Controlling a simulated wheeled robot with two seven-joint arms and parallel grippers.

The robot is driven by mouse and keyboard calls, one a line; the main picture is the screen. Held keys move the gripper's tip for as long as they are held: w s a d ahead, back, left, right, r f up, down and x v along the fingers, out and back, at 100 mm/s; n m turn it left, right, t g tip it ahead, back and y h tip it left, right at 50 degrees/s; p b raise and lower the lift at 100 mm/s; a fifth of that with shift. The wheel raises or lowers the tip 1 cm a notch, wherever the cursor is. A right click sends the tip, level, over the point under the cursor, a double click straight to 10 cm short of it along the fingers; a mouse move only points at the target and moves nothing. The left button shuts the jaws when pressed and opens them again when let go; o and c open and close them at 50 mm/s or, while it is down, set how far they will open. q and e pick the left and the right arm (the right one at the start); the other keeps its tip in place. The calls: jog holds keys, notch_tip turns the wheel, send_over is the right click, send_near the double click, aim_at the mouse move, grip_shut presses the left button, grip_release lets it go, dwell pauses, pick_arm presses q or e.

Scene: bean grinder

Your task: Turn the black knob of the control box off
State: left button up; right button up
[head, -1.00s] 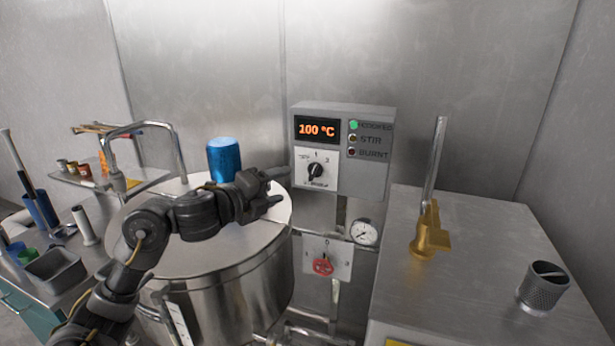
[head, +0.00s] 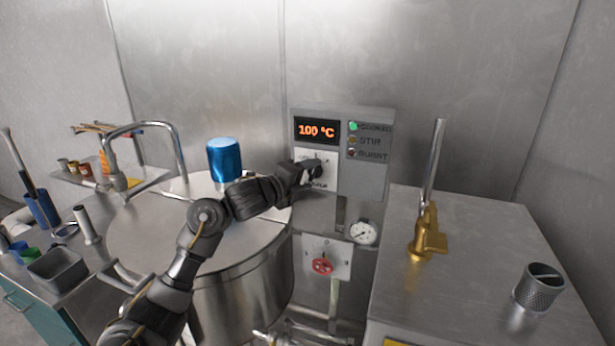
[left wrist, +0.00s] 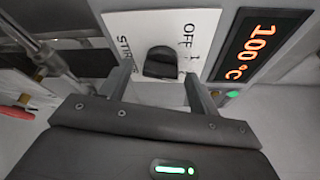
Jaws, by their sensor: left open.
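The grey control box (head: 370,118) hangs on the back wall, with its display reading 100 °C and a green light lit. Its black knob (left wrist: 162,62) sits on a white plate (left wrist: 205,24) marked OFF and STIR in the left wrist view. My left gripper (head: 312,172) is at the plate in the head view and largely covers the knob there. In the left wrist view the left gripper (left wrist: 158,82) is open, with one finger on each side of the knob; I cannot tell whether either touches it. My right gripper is not in view.
A large steel pot (head: 240,285) with a flat lid and a blue cylinder (head: 223,159) stands below my left arm. A red valve knob (head: 322,265) and a gauge (head: 364,232) are under the box. A steel counter (head: 470,225) with a brass tap (head: 427,240) is at the right.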

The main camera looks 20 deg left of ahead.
pick_arm(q)
jog(key=c, duration=1)
jog(key=shift+f, duration=0.1)
jog(key=shift+f+n+t+h+b, duration=0.2)
jog(key=shift+n+t+h+b, duration=0.2)
jog(key=shift+n+b, duration=0.7)
jog(key=n+t+b, duration=0.1)
jog(key=n, duration=0.2)
jog(key=shift+f+n+h+b, duration=0.15)
jog(key=shift+n+h+b, duration=0.15)
jog(key=shift+n, duration=0.1)
jog(key=n+t+b, duration=0.1)
jog(key=n, duration=0.2)
jog(key=shift+d+n+t, duration=0.1)
jog(key=shift+n+t, duration=0.2)
jog(key=shift+n+t+y+b, duration=0.35)
jog(key=shift+n+t+y, duration=0.25)
jog(key=shift+n, duration=0.9)
